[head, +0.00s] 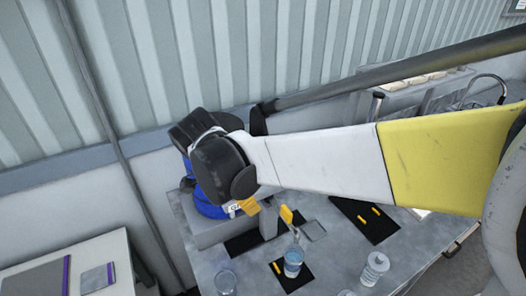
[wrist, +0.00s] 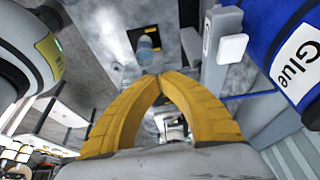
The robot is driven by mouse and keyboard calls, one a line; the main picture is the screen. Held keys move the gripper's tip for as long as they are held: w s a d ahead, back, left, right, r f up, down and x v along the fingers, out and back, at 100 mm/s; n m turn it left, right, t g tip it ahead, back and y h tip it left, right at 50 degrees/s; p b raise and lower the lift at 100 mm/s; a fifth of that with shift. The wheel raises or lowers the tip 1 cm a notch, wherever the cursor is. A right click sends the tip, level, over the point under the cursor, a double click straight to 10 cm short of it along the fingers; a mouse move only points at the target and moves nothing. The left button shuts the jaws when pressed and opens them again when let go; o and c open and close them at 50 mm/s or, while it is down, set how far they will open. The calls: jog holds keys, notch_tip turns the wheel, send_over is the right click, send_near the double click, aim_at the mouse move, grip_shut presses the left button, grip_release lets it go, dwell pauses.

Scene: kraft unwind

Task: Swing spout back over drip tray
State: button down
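A blue glue drum (head: 207,203) stands at the left end of the metal table, partly hidden behind my wrist. Its white "Glue" label (wrist: 298,62) fills the right of the wrist view. A white fitting (wrist: 231,48) on a pale upright piece stands beside the drum; I cannot tell whether it is the spout. My gripper (head: 249,206) is just in front of the drum. In the wrist view its yellow fingertips (wrist: 155,77) meet, with nothing visible between them. I cannot make out the drip tray for certain; a dark flat area (head: 243,244) lies below the drum.
Clear containers (head: 375,268) stand near the front. Another black mat (head: 366,220) holds yellow sticks. A side table (head: 70,265) is at left. A ribbed wall stands behind.

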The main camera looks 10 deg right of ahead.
aim_at(283, 216)
jog(key=w+d+f+b, duration=0.1)
jog(key=w+d+f, duration=0.2)
jog(key=d+f, duration=0.4)
notch_tip(283, 216, down, 2)
jog(key=shift+f, duration=0.1)
dwell(0.3)
jog(key=shift+d, duration=0.15)
jog(key=shift+d+b, duration=0.3)
